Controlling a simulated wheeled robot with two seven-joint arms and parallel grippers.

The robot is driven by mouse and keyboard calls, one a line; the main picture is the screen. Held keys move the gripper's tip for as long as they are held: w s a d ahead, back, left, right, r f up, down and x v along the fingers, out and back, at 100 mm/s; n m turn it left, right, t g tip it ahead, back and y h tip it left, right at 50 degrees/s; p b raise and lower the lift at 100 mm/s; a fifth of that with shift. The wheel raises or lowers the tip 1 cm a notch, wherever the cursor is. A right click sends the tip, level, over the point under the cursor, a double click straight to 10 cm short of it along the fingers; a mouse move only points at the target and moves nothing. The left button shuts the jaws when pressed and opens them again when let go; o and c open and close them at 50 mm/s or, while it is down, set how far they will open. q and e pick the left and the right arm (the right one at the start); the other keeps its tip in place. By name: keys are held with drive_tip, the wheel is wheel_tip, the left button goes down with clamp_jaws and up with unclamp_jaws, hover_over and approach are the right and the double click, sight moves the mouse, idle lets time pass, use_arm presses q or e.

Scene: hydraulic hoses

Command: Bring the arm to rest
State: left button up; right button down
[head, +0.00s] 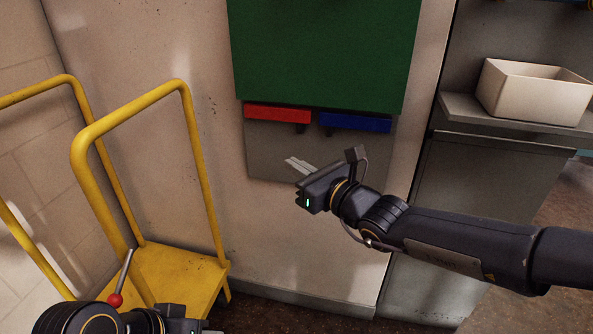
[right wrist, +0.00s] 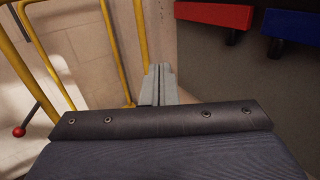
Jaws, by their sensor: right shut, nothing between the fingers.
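My right arm comes in from the right in the head view. Its gripper (head: 297,164) is shut and empty, in front of the grey panel (head: 265,155) below the red and blue bars. In the right wrist view the right gripper's fingers (right wrist: 160,84) lie together with nothing between them. Part of my left arm (head: 110,318) shows at the lower left edge of the head view; its fingers cannot be made out.
A red bar (head: 277,114) and a blue bar (head: 355,123) sit under a green panel (head: 320,50). A yellow railed step frame (head: 185,140) stands left, near a red-knobbed lever (head: 115,299). A white bin (head: 535,95) rests on a shelf (head: 460,112) at right.

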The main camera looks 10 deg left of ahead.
drive_tip(key=shift+s, duration=0.2)
drive_tip(key=s+d+r+n+g, duration=0.3)
drive_tip(key=s+d+n, duration=0.7)
drive_tip(key=d+n, duration=0.15)
drive_tip(key=s+d+f+n+g+h, duration=0.2)
drive_tip(key=s+d+f+n+h, duration=0.95)
drive_tip(key=s+d+f, duration=0.75)
wheel_tip(320, 180, up, 31)
drive_tip(key=d+p, duration=0.1)
drive_tip(key=p, duration=2.9)
drive_tip(key=shift+w+n+y, duration=0.4)
drive_tip(key=shift+w+y, duration=0.05)
drive_tip(key=shift+r, duration=0.1)
